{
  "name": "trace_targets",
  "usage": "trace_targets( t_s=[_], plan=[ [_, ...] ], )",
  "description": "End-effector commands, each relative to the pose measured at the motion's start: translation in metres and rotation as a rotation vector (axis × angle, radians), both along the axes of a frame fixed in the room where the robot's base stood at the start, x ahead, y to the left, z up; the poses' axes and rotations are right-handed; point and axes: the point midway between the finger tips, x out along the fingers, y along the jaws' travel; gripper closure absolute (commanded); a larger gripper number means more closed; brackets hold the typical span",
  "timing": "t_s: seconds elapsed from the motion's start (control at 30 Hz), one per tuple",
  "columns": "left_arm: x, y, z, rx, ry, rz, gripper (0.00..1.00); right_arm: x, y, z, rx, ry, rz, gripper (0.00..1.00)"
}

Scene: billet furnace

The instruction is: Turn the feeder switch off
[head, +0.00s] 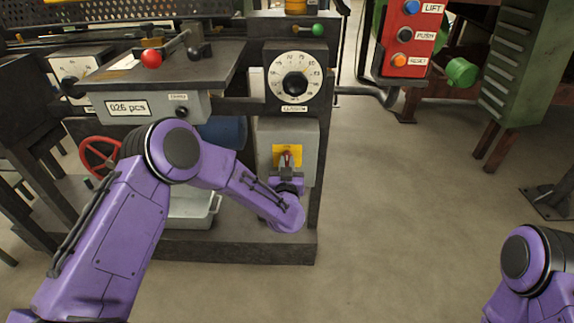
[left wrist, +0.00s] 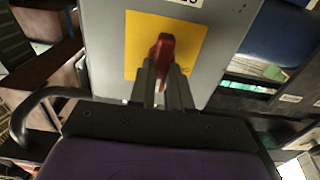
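The feeder switch is a red handle (head: 287,155) on a yellow plate (head: 297,152), on the front of a grey box (head: 308,135) under the machine. In the left wrist view the red handle (left wrist: 164,48) stands roughly upright on the yellow plate (left wrist: 194,38). My left gripper (head: 287,172) is at the switch. In the left wrist view its two fingers (left wrist: 162,75) are close together, one on each side of the handle's lower part, and look closed on it. The fingers hide part of the handle and any lettering below it. My right gripper is out of view.
Above the box is a white dial with a black knob (head: 295,86). A counter box (head: 140,106) and a red handwheel (head: 99,155) are to the left. A red button panel (head: 404,40) hangs at upper right. The floor (head: 400,200) right of the machine is clear.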

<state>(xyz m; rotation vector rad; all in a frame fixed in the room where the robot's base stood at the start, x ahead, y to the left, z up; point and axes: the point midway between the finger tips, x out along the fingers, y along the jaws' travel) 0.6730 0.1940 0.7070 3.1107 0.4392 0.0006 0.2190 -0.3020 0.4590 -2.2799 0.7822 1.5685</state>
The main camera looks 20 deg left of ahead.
Motion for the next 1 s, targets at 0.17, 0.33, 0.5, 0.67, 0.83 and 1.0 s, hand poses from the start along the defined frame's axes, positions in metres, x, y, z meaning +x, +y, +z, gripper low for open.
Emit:
trace_targets(
  t_s=[0.17, 0.33, 0.5, 0.67, 0.83, 1.0],
  plan=[
    [0.000, 0.000, 0.000, -0.015, -0.004, -0.001, 1.00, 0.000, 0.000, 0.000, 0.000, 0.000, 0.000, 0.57],
    [0.000, 0.000, -0.001, -0.072, -0.020, -0.001, 1.00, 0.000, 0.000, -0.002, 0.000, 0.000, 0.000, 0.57],
    [-0.001, 0.001, -0.001, -0.183, -0.052, -0.001, 1.00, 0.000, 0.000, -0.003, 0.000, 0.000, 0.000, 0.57],
    [-0.001, 0.001, -0.002, -0.322, -0.091, -0.001, 1.00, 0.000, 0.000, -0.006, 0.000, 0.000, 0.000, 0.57],
    [-0.001, 0.003, -0.003, -0.479, -0.136, -0.001, 1.00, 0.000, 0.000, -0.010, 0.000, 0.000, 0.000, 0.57],
    [-0.001, 0.004, -0.003, -0.634, -0.182, 0.000, 1.00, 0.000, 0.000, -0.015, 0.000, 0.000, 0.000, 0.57]
  ],
)
